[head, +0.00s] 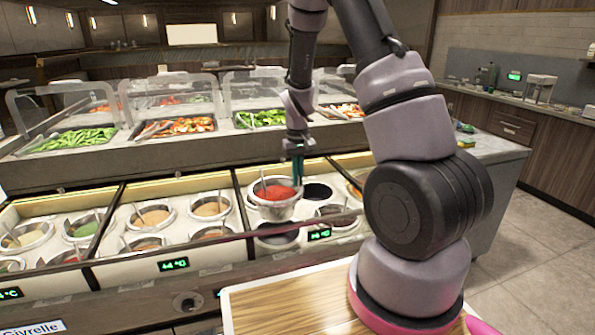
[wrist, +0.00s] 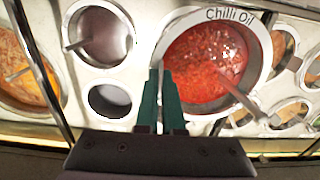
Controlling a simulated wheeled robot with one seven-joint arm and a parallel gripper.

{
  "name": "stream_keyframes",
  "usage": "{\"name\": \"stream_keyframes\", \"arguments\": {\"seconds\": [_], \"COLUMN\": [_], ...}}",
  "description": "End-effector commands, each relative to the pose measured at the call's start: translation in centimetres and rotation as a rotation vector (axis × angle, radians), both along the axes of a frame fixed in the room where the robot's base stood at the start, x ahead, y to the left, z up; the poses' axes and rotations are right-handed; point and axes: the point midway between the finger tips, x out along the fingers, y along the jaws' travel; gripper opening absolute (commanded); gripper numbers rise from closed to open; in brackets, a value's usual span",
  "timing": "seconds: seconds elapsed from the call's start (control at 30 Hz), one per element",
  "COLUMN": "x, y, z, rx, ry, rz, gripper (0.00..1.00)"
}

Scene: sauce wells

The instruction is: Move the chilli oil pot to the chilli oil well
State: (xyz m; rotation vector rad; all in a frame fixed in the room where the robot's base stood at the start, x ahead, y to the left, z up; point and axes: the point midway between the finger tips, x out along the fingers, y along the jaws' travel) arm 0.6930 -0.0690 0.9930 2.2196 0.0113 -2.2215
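The chilli oil pot (head: 273,211) is a steel pot of red sauce with a ladle in it. In the wrist view its wide rim (wrist: 258,40) reads "Chilli Oil". My gripper (head: 294,166) is at the pot's rim; in the wrist view its two green fingers (wrist: 161,105) are close together on the rim. The pot's side shows in the head view, and it appears raised above the counter. An empty dark well (head: 317,190) is right of the pot, and another (head: 277,237) is below it in the picture. I cannot read any label naming the chilli oil well.
A pot with a ladle (head: 336,214) stands right of the front empty well. Several other sauce pots fill the sections to the left. Glass guards (head: 170,95) and food trays (head: 72,140) stand behind. A rail runs along the counter's front.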

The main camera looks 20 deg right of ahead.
Motion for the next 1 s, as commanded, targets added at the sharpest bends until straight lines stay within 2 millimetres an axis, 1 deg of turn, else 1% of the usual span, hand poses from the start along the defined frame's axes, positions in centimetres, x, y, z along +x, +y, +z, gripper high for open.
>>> {"name": "stream_keyframes", "arguments": {"seconds": [1.0], "x": [0.1], "y": [0.0], "z": [-7.7], "rx": [0.001], "ry": [-0.001], "rz": [-0.001], "gripper": [0.00]}}
